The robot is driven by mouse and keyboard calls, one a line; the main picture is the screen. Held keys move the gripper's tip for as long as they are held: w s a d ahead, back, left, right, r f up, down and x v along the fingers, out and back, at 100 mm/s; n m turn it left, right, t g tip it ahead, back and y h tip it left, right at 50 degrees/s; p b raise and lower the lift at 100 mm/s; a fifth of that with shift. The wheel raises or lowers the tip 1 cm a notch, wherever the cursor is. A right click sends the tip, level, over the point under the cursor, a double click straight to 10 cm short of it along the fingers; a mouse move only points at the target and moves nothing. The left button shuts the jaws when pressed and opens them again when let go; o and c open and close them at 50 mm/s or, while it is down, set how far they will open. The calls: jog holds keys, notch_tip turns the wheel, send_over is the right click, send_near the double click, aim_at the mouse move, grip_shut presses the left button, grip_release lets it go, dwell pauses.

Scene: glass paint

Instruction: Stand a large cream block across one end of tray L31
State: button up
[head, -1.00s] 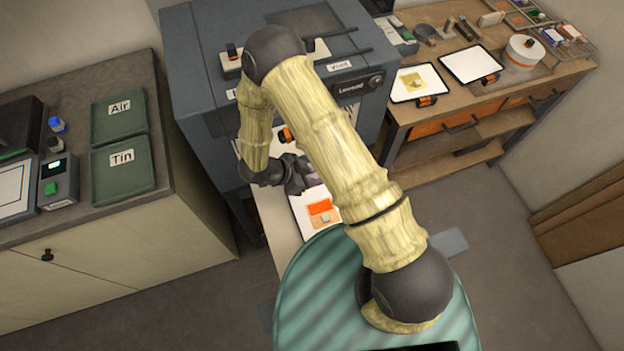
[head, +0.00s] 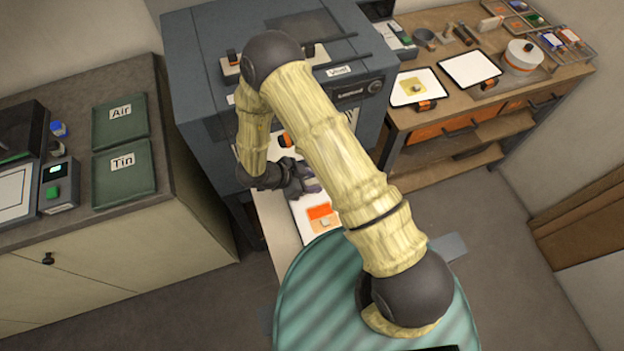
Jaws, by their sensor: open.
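My gripper (head: 308,187) is open, low in front of the grey kiln-like cabinet, over the far part of a white tray (head: 298,208). That tray bears an orange piece (head: 319,211) and a small cream piece (head: 325,223) near its front. My wrist and arm hide part of it. Two more white trays with orange tags lie on the wooden bench: one (head: 432,78) bears a yellow square, the other (head: 470,68) looks bare. A cream upright block (head: 490,24) stands at the back of that bench. I cannot read which tray is L31.
The grey cabinet (head: 375,65) stands close behind my arm. Green trays marked Air (head: 122,132) and Tin (head: 135,185) lie on the left counter. A white round container (head: 524,55) and a rack of small bottles (head: 560,42) are on the bench. Open floor lies at the right.

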jog(key=p+v, duration=0.6)
jog(key=v, duration=0.5)
jog(key=shift+p, duration=0.4)
